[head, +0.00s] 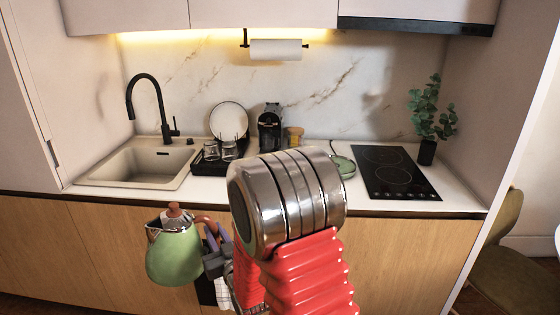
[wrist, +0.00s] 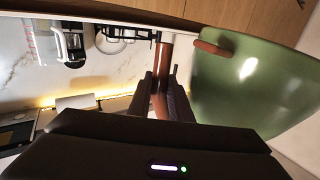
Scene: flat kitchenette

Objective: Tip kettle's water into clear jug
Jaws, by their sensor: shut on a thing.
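The green kettle (head: 174,254) with a brown lid knob and brown handle hangs at the left of my arm, in front of the cabinet doors and below the counter edge. It looks roughly upright. My gripper (head: 214,240) is shut on its handle. The wrist view shows the fingers (wrist: 163,85) around the brown bar, with the kettle's green body (wrist: 250,88) to the right. A clear vessel with red marks (wrist: 42,42), apparently the jug, shows partly beside the coffee machine in the wrist view. I cannot make it out in the head view, where my arm covers part of the counter.
A paper roll (head: 275,50) hangs above.

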